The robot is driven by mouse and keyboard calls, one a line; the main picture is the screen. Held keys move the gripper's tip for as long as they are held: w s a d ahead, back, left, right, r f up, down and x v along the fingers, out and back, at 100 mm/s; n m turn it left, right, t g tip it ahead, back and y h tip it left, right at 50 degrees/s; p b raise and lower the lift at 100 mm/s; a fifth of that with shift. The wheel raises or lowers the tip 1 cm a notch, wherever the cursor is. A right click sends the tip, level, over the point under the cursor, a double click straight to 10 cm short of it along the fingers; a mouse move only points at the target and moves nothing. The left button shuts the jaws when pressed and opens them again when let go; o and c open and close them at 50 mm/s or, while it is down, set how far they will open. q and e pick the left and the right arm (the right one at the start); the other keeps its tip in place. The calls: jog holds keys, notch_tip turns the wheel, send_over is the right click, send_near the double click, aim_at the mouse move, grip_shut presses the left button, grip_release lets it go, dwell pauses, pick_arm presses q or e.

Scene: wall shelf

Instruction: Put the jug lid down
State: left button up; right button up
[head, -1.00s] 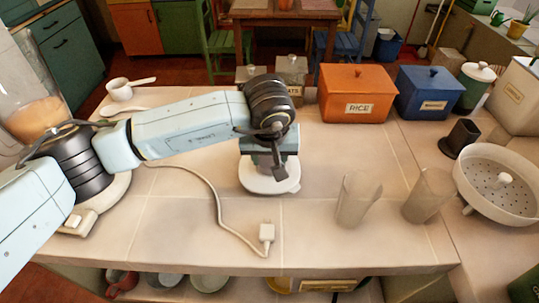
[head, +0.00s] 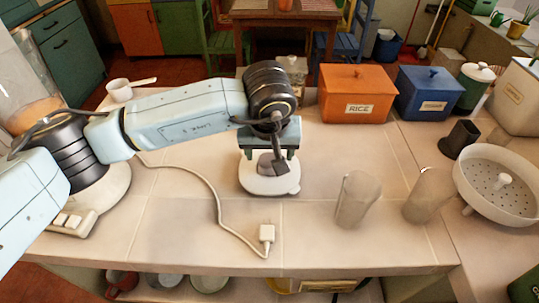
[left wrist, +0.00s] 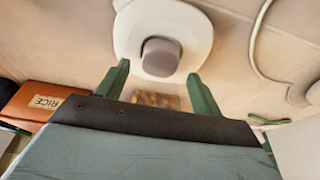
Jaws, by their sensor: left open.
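The jug lid (head: 254,180) is a white, rounded disc with a grey-brown knob. It lies flat on the tiled counter, knob up, near the middle of the head view. My left gripper (head: 268,152) is above it, pointing down, with its green fingers apart. The left wrist view shows the lid (left wrist: 134,35) and its knob (left wrist: 160,57) just beyond the spread fingertips (left wrist: 158,70), with nothing held. Part of the lid is hidden by my wrist in the head view. The jug (head: 28,85), clear with orange contents, stands at the far left, its top cut off. My right gripper is out of view.
An orange RICE box (head: 357,92) and a blue box (head: 430,92) stand behind to the right. Two cloudy cups (head: 357,200) and a white colander (head: 495,185) stand to the right. A cable with a plug (head: 267,234) lies in front. The counter's front middle is otherwise clear.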

pick_arm(q)
jog(key=v, duration=0.9)
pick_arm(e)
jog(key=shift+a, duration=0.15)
pick_arm(q)
jog(key=shift+r, duration=0.15)
jog(key=shift+s, duration=0.1)
